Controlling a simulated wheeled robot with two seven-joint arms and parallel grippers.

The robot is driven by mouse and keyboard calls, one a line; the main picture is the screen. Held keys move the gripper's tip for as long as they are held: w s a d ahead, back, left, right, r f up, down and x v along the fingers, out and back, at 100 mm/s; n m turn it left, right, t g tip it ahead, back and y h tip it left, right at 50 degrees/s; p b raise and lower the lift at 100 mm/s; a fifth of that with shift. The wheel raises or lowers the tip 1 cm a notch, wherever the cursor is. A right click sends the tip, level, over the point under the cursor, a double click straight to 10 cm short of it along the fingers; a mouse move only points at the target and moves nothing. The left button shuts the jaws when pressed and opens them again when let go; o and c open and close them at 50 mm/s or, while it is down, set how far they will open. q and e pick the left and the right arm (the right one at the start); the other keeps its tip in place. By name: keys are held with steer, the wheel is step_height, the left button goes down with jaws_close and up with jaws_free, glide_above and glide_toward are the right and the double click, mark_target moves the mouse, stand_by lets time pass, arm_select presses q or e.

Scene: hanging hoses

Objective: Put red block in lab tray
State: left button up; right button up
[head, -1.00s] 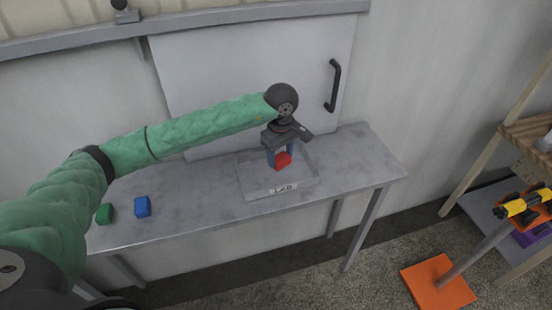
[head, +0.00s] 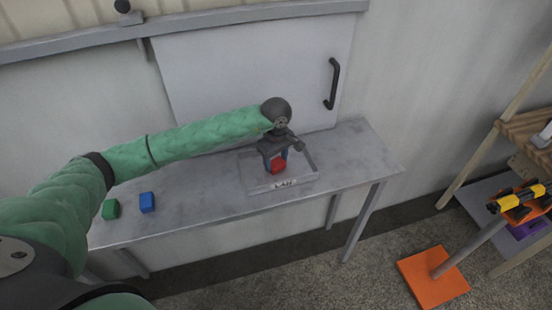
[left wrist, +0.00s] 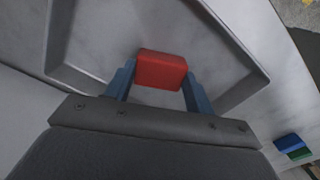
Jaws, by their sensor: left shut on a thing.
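The red block (head: 278,166) is between the blue fingers of my left gripper (head: 275,161), which is shut on it. The left wrist view shows the red block (left wrist: 161,70) between the fingertips of the left gripper (left wrist: 160,82), with the tray floor behind it. The lab tray (head: 308,178) is a shallow grey tray with a label on its front, lying on the table. The block is over or inside the tray; I cannot tell whether it touches the floor. My right gripper is not in view.
A green block (head: 110,209) and a blue block (head: 147,202) stand on the grey table (head: 200,205) to the left of the tray. A white panel with a black handle (head: 332,84) is behind. An orange base (head: 433,277) stands on the floor at right.

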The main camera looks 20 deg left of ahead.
arm_select(q)
steer(key=shift+f, duration=0.15)
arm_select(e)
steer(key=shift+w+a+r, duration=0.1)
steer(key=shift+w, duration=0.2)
arm_select(q)
steer(key=o, duration=1)
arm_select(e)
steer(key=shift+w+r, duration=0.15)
